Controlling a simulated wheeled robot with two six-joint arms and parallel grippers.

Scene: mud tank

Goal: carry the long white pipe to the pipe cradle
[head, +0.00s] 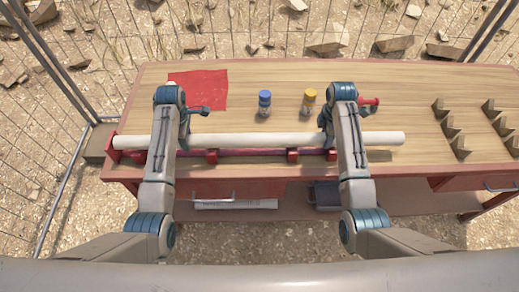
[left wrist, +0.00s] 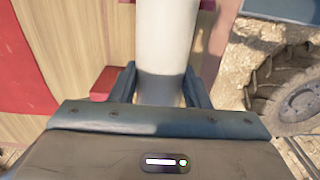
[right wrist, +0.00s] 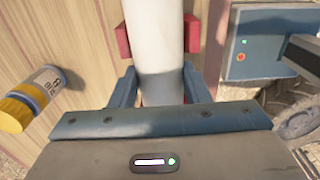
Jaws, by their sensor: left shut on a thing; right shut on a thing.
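The long white pipe (head: 260,141) lies lengthwise along the table's front edge, over a red rack (head: 293,155) with several brackets. I cannot tell whether it touches them. My left gripper (head: 184,138) is shut around the pipe left of its middle; the pipe also shows between its fingers in the left wrist view (left wrist: 165,40). My right gripper (head: 329,138) is shut around it toward the right; the right wrist view shows the pipe (right wrist: 157,35) between the fingers. Notched wooden blocks (head: 459,145), seemingly the pipe cradle, stand empty in two rows at the table's right.
A blue-capped bottle (head: 264,103) and a yellow-capped bottle (head: 309,101) stand behind the pipe, between my arms. A red cloth (head: 208,86) lies at the back left. Wire fencing stands at left.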

